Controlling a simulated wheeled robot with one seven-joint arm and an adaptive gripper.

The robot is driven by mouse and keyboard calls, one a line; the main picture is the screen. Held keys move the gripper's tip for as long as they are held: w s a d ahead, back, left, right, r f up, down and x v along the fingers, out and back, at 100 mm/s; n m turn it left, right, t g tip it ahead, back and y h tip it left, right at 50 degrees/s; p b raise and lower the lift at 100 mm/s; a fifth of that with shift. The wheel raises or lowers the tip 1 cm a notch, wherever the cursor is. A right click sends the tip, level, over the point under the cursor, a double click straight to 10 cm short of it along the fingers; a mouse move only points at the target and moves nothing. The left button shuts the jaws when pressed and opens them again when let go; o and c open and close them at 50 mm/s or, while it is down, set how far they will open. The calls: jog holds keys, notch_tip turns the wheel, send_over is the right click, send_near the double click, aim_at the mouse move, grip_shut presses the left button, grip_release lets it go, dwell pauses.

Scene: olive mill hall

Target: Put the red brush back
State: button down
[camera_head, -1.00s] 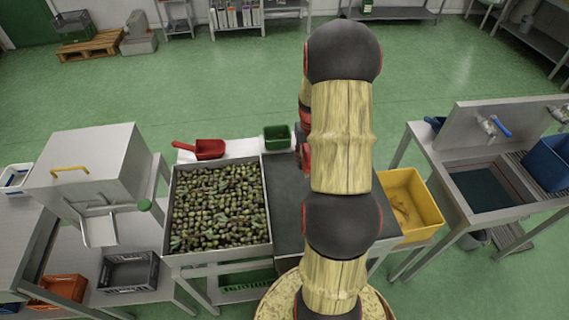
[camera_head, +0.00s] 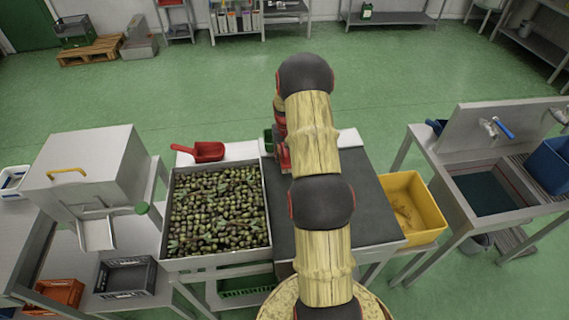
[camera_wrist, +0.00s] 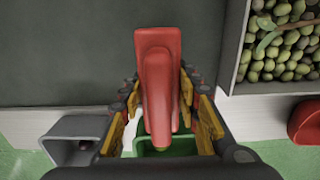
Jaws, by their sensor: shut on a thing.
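The red brush (camera_wrist: 157,75) is between the fingers of my gripper (camera_wrist: 160,92) in the wrist view, and the gripper is shut on it. Its broad red end points to the top of that picture. Part of a small green bin (camera_wrist: 168,147) shows beyond the brush and gripper. A grey open-fronted holder (camera_wrist: 72,135) stands to the left of the gripper, with something dark inside. In the head view the green bin (camera_head: 268,142) is mostly hidden by my arm, and the brush cannot be clearly made out.
A tray of olives (camera_head: 166,215) adjoins the dark worktop (camera_head: 372,205), which is largely bare. A red scoop (camera_head: 208,151) lies behind the tray. A yellow crate (camera_head: 424,222) and a sink (camera_head: 488,190) are to the right.

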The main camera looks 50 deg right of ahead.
jog(key=shift+w+f+b, duration=0.15)
jog(key=shift+f+b, duration=0.2)
jog(key=shift+f, duration=1.3)
jog(key=shift+f, duration=0.15)
jog(key=c, duration=1.4)
grip_release()
jog(key=shift+o, duration=0.4)
